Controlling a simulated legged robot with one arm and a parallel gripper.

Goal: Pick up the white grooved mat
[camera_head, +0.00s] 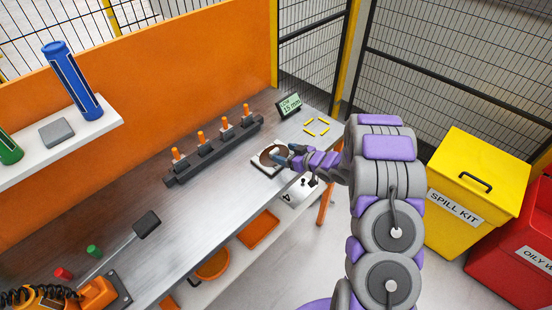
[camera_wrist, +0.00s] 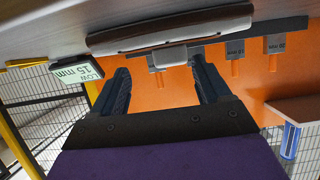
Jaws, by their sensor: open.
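The white mat (camera_head: 259,167) lies on the grey workbench, with a brown round piece (camera_head: 268,157) and a small pale block on top of it. Its grooves are too small to make out. My gripper (camera_head: 285,155) is at the right side of the mat, low over the bench. In the wrist view, which is upside down, my gripper (camera_wrist: 158,64) is open, with its two dark fingers apart. The mat's edge (camera_wrist: 175,27) shows just beyond the fingertips, with the pale block (camera_wrist: 168,56) between them. I cannot tell whether the fingers touch anything.
A rack (camera_head: 215,150) of orange-handled gauges stands behind the mat. A small display (camera_head: 289,105) reads "LOW 15 mm". Yellow corner marks (camera_head: 317,126) frame a bare spot at the bench's right end. An orange panel (camera_head: 170,85) backs the bench. A yellow spill kit bin (camera_head: 475,190) stands right.

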